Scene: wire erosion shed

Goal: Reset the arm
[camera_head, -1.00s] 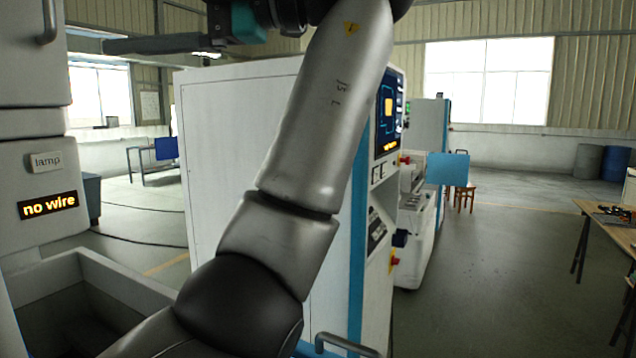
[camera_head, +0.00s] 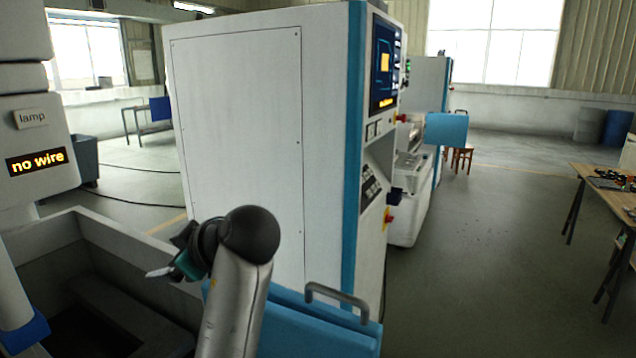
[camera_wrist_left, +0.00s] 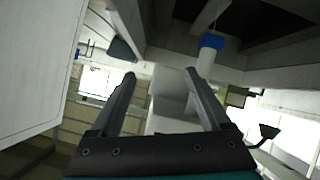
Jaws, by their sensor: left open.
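My left arm rises from the bottom of the head view, and its dark wrist bends over to the left. My left gripper (camera_head: 160,272) hangs at the end of it, above the open tank (camera_head: 85,235) of the machine at the left. In the left wrist view the gripper (camera_wrist_left: 160,82) shows two dark fingers spread apart with nothing between them. A white column with a blue end (camera_wrist_left: 210,45) lies beyond the fingers there. My right arm and gripper are in neither view.
A tall white cabinet (camera_head: 240,120) with a control screen (camera_head: 384,62) stands just behind the arm. A blue panel with a grey handle (camera_head: 338,296) is close at its right. A table (camera_head: 600,185) with tools stands far right. Open floor (camera_head: 490,260) lies between.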

